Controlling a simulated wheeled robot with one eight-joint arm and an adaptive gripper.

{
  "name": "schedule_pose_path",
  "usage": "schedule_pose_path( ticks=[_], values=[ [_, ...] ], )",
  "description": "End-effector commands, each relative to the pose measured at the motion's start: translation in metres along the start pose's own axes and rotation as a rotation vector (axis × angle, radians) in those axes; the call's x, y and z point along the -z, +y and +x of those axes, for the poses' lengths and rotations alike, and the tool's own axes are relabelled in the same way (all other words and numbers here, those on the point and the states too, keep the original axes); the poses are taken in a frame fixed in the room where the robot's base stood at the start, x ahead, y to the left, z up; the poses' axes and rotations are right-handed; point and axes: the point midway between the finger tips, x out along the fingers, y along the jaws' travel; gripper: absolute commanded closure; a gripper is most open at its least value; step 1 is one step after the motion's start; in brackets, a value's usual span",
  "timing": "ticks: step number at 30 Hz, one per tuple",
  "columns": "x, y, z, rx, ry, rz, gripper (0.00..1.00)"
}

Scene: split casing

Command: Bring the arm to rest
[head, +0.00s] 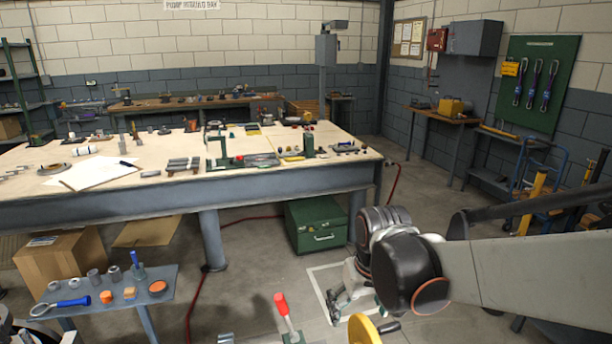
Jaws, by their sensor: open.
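My arm reaches in from the right edge and bends at a large dark joint. My gripper (347,303) hangs below and behind that joint, over the floor in front of the bench. Its fingers point down and are apart, with nothing seen between them. The dark joint hides part of the gripper. The gripper is clear of the workbench (270,186), whose top lies farther back and to the left.
The bench holds small parts, tools and papers (93,172). A green box (316,226) sits under it. A small grey side table (110,293) with parts stands at lower left. A red-handled lever (284,308) and a yellow wheel (363,330) stand at the front.

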Motion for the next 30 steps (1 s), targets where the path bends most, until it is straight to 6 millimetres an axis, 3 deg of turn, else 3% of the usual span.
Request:
schedule_pose_path(
  ticks=[6,15,24,30],
  values=[
    [-0.033,0.020,-0.042,-0.015,0.099,0.052,0.21],
    [-0.082,0.041,-0.080,-0.042,0.234,0.119,0.21],
    [-0.125,0.053,-0.095,-0.071,0.355,0.177,0.21],
    [-0.137,0.057,-0.097,-0.080,0.390,0.193,0.21]
  ],
)
